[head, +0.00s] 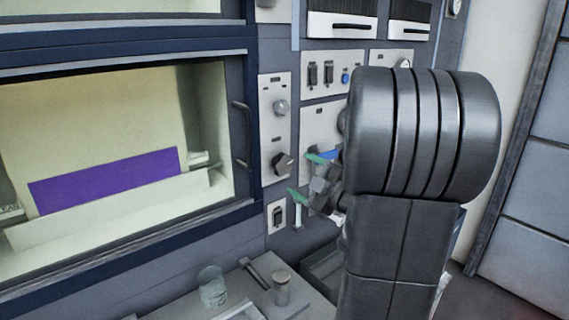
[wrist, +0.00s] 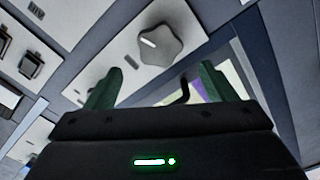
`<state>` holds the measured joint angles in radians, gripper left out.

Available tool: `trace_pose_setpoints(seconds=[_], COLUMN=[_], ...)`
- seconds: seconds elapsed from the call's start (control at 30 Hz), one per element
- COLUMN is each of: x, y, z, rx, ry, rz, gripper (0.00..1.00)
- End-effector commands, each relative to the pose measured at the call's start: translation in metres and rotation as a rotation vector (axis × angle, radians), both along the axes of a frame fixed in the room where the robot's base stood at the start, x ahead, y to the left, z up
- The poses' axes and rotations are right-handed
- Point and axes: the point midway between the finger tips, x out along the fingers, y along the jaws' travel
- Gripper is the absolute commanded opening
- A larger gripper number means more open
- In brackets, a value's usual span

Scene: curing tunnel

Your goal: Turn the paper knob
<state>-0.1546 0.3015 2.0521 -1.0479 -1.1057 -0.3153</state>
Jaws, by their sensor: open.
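Two knobs sit one above the other on a pale strip panel right of the window: a light round knob (head: 281,107) and a darker knob (head: 283,163) below it. No readable label shows which is the paper knob. My gripper (head: 308,177) is open and empty, its green fingertips just right of the lower knob. In the wrist view a grey lobed knob (wrist: 160,45) with a white mark lies beyond the gap of my gripper (wrist: 160,80). The fingers do not appear to touch it. My arm hides part of the panels on the right.
A dark door handle (head: 243,135) stands out left of the knobs, beside a window with a purple sheet (head: 105,180). A switch (head: 277,217) is below the knobs. A clear cup (head: 212,287) and a metal piece (head: 282,288) stand on the ledge below.

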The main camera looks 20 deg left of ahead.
Motion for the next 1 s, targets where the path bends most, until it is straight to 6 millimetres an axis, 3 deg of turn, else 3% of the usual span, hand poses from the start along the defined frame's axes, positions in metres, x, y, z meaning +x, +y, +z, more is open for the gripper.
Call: trace_pose_setpoints(seconds=[0.4,0.87,1.0], x=[0.035,0.042,0.042], y=[0.06,0.07,0.07], z=[0.001,0.0,0.0], rx=[0.0,-0.001,0.0], ry=[0.0,-0.001,-0.001], rz=[0.001,-0.002,-0.001], gripper=[0.78,0.78,0.5])
